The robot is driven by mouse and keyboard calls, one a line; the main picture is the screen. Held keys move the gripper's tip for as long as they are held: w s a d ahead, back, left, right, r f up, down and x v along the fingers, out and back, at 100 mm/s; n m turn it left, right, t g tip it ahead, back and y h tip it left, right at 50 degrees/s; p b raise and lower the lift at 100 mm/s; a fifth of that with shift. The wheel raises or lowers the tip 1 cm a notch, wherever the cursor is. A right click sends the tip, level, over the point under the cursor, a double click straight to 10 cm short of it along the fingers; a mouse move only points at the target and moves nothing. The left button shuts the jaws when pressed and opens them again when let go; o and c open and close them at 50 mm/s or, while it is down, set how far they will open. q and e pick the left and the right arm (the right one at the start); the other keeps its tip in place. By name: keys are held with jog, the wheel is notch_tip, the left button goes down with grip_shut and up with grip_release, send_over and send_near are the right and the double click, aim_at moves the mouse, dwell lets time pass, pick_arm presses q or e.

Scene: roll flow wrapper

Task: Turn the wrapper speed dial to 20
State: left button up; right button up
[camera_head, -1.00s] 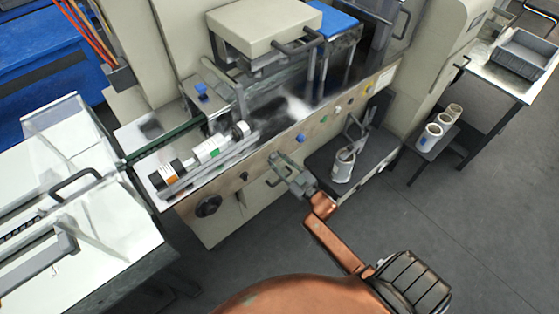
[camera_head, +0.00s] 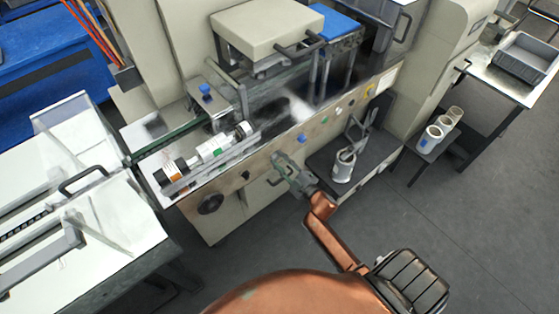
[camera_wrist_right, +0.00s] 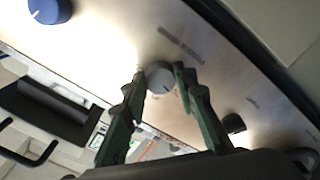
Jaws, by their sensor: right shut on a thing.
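The wrapper machine's front panel (camera_head: 322,122) carries several knobs. In the right wrist view a round grey dial (camera_wrist_right: 158,80) with a dark pointer mark sits between the fingertips of my right gripper (camera_wrist_right: 160,74), which is shut on it. A label strip (camera_wrist_right: 182,45) beside the dial is too blurred to read, so the setting cannot be told. In the head view my right gripper (camera_head: 279,161) reaches the panel and hides the dial. My left gripper is in neither view.
A blue knob (camera_wrist_right: 48,10) and a black knob (camera_wrist_right: 233,123) flank the grey dial. A black round handle (camera_head: 211,203) and wrapped rolls (camera_head: 211,148) are to the left.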

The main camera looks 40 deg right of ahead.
dwell(0.3)
jog(key=o, duration=1.2)
jog(key=shift+c, duration=0.2)
jog(key=s+d, duration=0.1)
jog(key=s, duration=1.1)
